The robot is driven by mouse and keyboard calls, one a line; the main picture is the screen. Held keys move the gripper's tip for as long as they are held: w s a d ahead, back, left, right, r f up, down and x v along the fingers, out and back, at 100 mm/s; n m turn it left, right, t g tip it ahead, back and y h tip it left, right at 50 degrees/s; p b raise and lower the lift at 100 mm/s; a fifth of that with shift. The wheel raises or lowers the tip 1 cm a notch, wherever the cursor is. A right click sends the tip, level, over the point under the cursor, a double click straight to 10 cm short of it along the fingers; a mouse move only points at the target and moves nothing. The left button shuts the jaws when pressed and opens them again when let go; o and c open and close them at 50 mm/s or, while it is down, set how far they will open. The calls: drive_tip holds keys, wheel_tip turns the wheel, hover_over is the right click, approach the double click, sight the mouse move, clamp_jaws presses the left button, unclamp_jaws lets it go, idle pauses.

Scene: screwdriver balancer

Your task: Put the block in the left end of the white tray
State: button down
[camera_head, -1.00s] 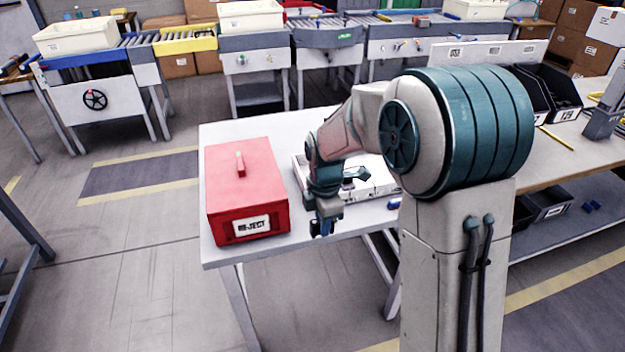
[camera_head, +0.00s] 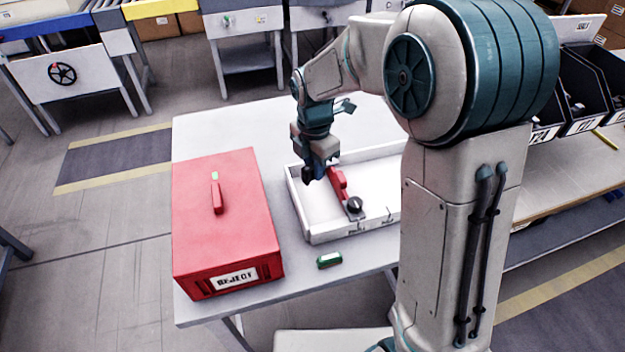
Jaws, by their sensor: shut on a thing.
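The white tray (camera_head: 293,195) lies on the table, and my arm hides its right end. My gripper (camera_head: 314,178) points down over the left part of the tray. It is shut on a small dark block (camera_head: 307,175), mostly hidden by the fingers. I cannot tell whether the block touches the tray floor.
A red box marked REJECT (camera_head: 225,225) stands left of the tray. A small green piece (camera_head: 329,260) lies on the grey table (camera_head: 205,128) in front of the tray. Black bins (camera_head: 585,90) stand at the right.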

drive_tip(key=shift+w+f, duration=0.15)
drive_tip(key=shift+w, duration=0.15)
hover_over(314, 202)
wheel_tip(314, 202, down, 5)
drive_tip(key=shift+a+f, duration=0.15)
drive_tip(key=shift+f, duration=2.15)
drive_tip(key=shift+f, duration=0.2)
drive_tip(key=c, duration=1.3)
unclamp_jaws()
drive_tip(key=shift+r, duration=0.15)
